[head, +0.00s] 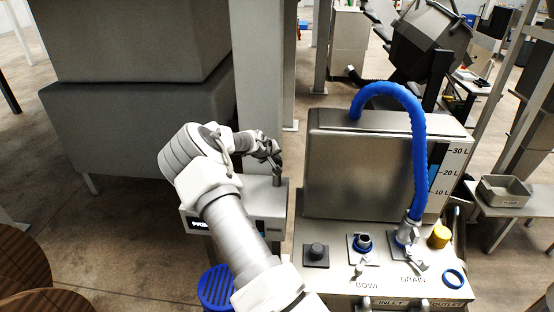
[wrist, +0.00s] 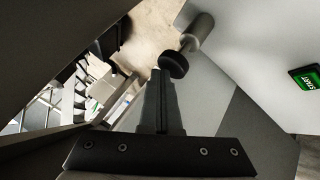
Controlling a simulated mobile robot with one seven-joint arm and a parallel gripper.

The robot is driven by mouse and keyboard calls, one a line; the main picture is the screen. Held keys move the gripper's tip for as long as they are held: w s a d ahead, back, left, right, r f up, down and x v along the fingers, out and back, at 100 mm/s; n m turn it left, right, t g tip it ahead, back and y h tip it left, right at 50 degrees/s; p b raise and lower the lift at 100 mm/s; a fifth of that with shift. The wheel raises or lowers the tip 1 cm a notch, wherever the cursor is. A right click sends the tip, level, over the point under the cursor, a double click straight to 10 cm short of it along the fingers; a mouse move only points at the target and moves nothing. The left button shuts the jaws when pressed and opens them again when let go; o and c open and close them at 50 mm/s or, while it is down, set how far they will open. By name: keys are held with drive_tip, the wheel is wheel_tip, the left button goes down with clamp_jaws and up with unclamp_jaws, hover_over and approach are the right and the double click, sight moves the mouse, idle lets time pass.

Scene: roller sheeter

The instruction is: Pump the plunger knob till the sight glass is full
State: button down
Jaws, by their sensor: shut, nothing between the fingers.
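A light grey box (head: 228,222) with a partly hidden dark label starting "PRI" stands left of the steel tank. A short grey post (head: 277,181) rises from its top. In the wrist view a round dark knob (wrist: 173,65) sits at the near end of a grey cylinder (wrist: 198,31). My gripper (head: 276,163) is shut and empty just above the post. In the wrist view its fingertips (wrist: 159,72) are at the knob's left edge; I cannot tell if they touch. A small dark window on the box front is partly behind my arm; its level is unreadable.
The steel tank (head: 330,165) at right carries a blue hose (head: 419,150) and a 10–30 L scale (head: 449,172) with blue in it. Fittings and a yellow cap (head: 439,237) sit on its front ledge. A blue slotted stool (head: 217,288) is below my arm.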

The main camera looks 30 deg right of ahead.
drive_tip(key=shift+r+p, duration=0.3)
drive_tip(key=shift+r, duration=0.85)
drive_tip(key=shift+r+p, duration=0.95)
drive_tip(key=shift+r, duration=1.55)
